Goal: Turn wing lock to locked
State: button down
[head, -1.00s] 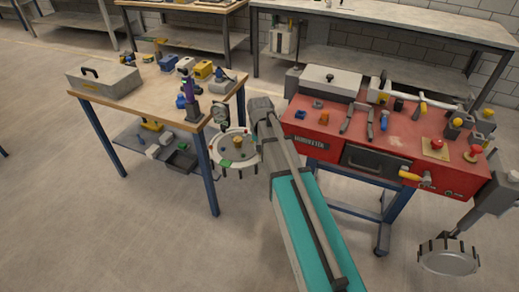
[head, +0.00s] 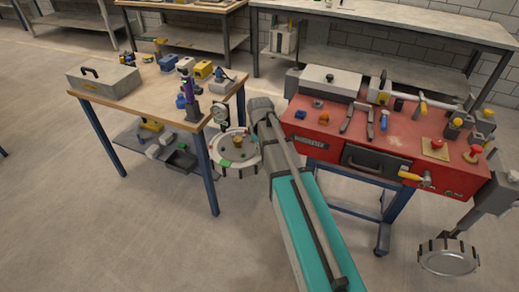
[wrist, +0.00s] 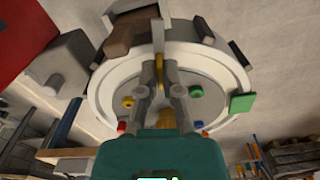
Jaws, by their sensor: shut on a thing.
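In the wrist view, my gripper (wrist: 160,66) reaches over a round grey disc with a pale rim (wrist: 100,98). Its two fingers are close together, shut on a yellow piece (wrist: 159,76) that looks like the wing lock. Most of this piece is hidden by the fingers, so I cannot tell its turn angle. The disc also shows in the head view (head: 238,172), hanging between the wooden table and the red bench. My gripper is hidden behind my arm there.
A green tab (wrist: 243,103) sits on the disc's rim, with small coloured knobs around its face. The wooden table (head: 150,88) stands to the left, the red bench (head: 310,140) to the right. Another round pan (head: 449,262) hangs at the lower right. The front floor is clear.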

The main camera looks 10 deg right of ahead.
jog(key=shift+n, duration=1.1)
jog(key=c, duration=0.8)
grip_release()
jog(key=shift+m, duration=0.3)
